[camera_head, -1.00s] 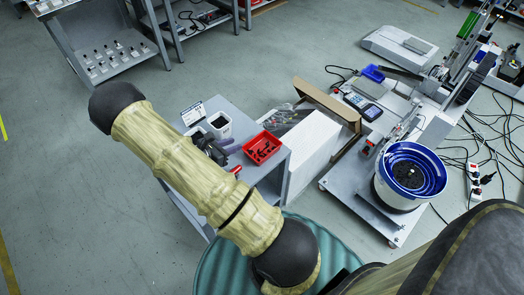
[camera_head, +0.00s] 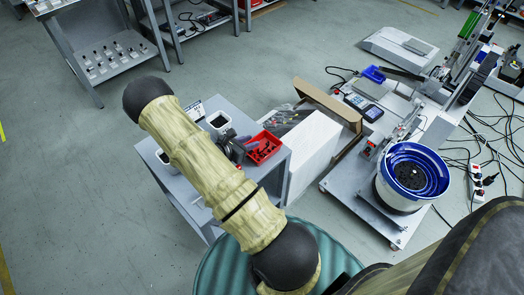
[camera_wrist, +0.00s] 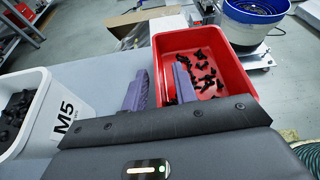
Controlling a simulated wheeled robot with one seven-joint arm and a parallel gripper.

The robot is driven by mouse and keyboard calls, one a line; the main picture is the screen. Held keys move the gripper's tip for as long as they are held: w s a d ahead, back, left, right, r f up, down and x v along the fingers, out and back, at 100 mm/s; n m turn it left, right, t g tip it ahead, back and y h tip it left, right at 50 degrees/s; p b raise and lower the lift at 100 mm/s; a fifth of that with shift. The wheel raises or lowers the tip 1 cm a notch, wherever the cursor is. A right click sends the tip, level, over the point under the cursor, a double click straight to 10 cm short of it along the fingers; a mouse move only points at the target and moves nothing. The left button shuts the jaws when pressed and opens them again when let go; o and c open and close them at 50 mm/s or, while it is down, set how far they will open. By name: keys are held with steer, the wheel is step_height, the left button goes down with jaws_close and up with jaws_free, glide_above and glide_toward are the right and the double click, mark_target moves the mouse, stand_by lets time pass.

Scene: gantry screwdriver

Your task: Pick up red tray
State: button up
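The red tray (camera_head: 265,146) sits on the grey table at its right end and holds several small black parts. In the wrist view the red tray (camera_wrist: 235,78) is at the right of centre. My gripper (camera_wrist: 160,86) is open, with two purple fingers pointing forward. The left finger appears outside the tray's left wall and the right finger inside it, so that wall seems to lie between them. I cannot tell whether either finger touches it. In the head view my gripper (camera_head: 238,149) is at the tray's left side, partly behind my arm.
A white bin marked M5 (camera_wrist: 62,112) stands left of my gripper. A white box (camera_head: 313,143) stands right of the table, and a machine with a blue bowl (camera_head: 412,170) is farther right.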

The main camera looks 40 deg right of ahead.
steer(key=shift+x, duration=0.95)
jaws_close()
